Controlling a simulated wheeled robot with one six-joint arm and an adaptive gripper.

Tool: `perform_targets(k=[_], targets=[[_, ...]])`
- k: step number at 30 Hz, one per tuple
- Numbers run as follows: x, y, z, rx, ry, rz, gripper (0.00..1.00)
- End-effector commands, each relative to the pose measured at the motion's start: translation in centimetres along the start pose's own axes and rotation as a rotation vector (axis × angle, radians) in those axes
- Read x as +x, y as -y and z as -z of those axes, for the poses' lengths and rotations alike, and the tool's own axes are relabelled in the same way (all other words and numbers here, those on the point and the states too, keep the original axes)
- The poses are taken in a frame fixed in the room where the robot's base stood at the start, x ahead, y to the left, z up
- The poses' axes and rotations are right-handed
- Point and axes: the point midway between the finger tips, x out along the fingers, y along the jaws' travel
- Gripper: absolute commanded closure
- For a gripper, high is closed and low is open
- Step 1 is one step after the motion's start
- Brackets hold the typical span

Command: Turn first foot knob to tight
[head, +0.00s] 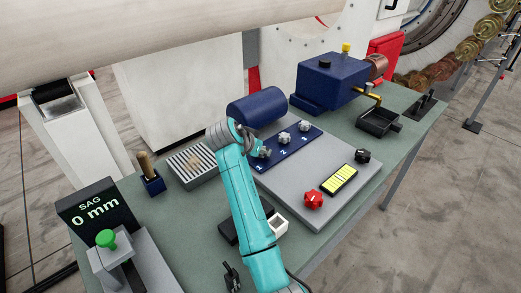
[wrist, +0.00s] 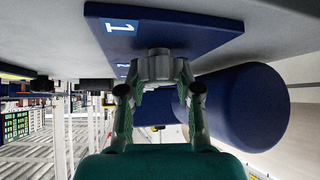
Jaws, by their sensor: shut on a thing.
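The first foot knob (wrist: 157,64) is a grey lobed knob on the blue plate (wrist: 200,30), near the white number 1. In the wrist view, my gripper (wrist: 157,88) has a finger on each side of the knob and is shut on it. In the head view, my gripper (head: 259,150) reaches the knob by the number 1 end of the blue plate (head: 283,152), and the arm partly hides it. Knobs two (head: 284,138) and three (head: 303,126) stand free beside it. I cannot read a tight mark or the knob's angle.
A dark blue cylinder (head: 256,104) lies close behind the knobs and also fills the right of the wrist view (wrist: 240,105). A red knob (head: 313,199), a yellow level (head: 339,179) and a black knob (head: 362,155) sit on the grey plate. The SAG display (head: 92,208) reads 0 mm.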

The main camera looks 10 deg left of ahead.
Motion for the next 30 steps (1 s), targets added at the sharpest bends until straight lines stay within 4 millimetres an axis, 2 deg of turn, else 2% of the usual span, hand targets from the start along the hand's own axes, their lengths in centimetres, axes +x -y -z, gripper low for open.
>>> perform_targets(k=[9,10,13,23,30], targets=[[0.1,0.0,-0.1,0.0,0.002,-0.001,1.0],[0.1,0.0,-0.1,0.0,0.002,-0.001,0.64],[0.1,0.0,-0.1,0.0,0.002,-0.001,0.4],[-0.1,0.0,0.1,0.0,0.001,0.0,0.4],[-2.2,0.1,2.2,0.002,-0.001,0.002,0.4]])
